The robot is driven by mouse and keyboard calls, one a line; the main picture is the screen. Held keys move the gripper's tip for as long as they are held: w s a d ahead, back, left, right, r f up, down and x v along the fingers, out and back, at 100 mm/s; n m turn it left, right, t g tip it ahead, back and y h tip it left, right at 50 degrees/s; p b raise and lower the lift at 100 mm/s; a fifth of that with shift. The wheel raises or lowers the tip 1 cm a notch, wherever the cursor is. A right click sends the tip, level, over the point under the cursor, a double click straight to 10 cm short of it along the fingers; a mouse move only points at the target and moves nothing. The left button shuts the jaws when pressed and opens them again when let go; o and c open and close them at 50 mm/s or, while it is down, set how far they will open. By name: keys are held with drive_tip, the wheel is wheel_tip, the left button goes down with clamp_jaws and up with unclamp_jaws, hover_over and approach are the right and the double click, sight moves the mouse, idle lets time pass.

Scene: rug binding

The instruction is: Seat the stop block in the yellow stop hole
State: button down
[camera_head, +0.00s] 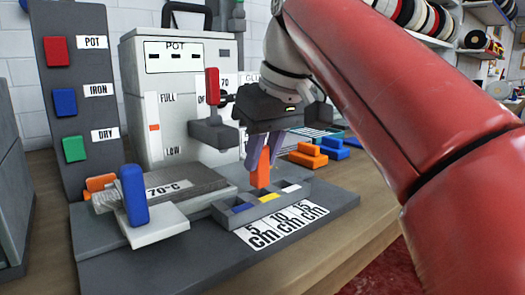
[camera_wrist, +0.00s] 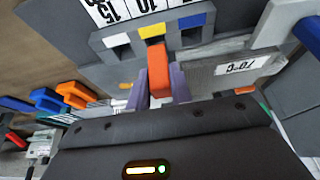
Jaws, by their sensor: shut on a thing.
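The orange stop block (camera_head: 260,170) stands upright between the fingers of my gripper (camera_head: 264,153), which is shut on it. The grey stop rail (camera_head: 222,214) lies below, with blue, yellow and white marks beside its holes. The block's lower end is at the rail's rear side, close to the yellow mark (camera_head: 270,197). In the wrist view the block (camera_wrist: 158,70) lines up with the yellow mark (camera_wrist: 152,31), between the white and blue ones. The block hides the yellow hole, and I cannot tell whether its tip is in it.
A 70°C plate with a blue-handled slider (camera_head: 134,195) stands left of the rail. The grey glue pot machine (camera_head: 180,95) stands behind, with a red-handled lever (camera_head: 212,88). Orange (camera_head: 308,155) and blue (camera_head: 334,149) blocks lie at the back right.

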sight(264, 168)
drive_tip(key=shift+f+b, duration=1.35)
drive_tip(key=shift+f, duration=0.5)
drive_tip(key=c, duration=1.2)
unclamp_jaws()
drive_tip(key=shift+o, duration=0.2)
drive_tip(key=shift+r, duration=0.2)
drive_tip(key=p+v, duration=0.3)
drive_tip(key=v, duration=0.4)
drive_tip(key=shift+r, duration=0.25)
drive_tip(key=shift+s, duration=0.15)
